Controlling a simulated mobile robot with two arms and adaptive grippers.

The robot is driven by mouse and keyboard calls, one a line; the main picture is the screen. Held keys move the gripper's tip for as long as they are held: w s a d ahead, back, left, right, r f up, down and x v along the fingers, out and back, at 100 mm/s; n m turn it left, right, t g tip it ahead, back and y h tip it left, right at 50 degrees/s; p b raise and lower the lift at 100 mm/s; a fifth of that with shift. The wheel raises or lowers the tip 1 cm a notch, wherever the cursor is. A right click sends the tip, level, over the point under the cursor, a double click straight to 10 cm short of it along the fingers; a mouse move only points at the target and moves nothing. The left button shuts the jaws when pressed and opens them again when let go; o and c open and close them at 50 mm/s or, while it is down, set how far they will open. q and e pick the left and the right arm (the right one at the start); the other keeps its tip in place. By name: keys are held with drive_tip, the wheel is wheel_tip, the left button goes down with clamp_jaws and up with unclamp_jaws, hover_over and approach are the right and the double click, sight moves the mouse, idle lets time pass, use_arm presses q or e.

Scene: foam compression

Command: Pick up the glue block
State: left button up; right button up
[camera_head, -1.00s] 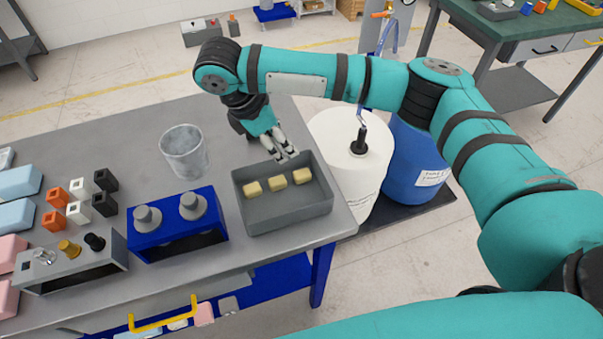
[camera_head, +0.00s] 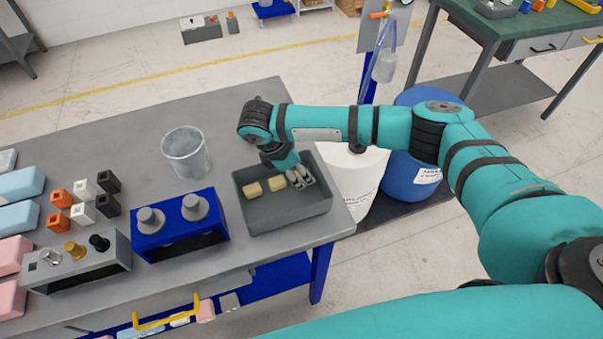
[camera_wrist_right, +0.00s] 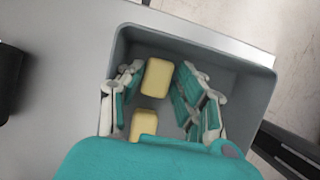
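Pale yellow glue blocks lie in the grey tray (camera_head: 290,218). The left block (camera_head: 252,190) and the middle block (camera_head: 277,182) show in the head view; the spot at the right is covered by my right gripper (camera_head: 301,177), which is down over the tray's right part. In the right wrist view, my right gripper's fingers (camera_wrist_right: 160,98) are spread wide. One block (camera_wrist_right: 157,77) lies between them, with gaps on both sides. Another block (camera_wrist_right: 143,125) is lower in that view, partly hidden by the teal gripper body. My left gripper is not in view.
A blue stand with two grey knobs (camera_head: 180,232) stands left of the tray. A clear cup (camera_head: 186,153) is behind it. Small orange, white and black blocks are at the left. White and blue drums stand beyond the table's right edge.

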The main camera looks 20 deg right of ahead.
drive_tip(key=c, duration=0.6)
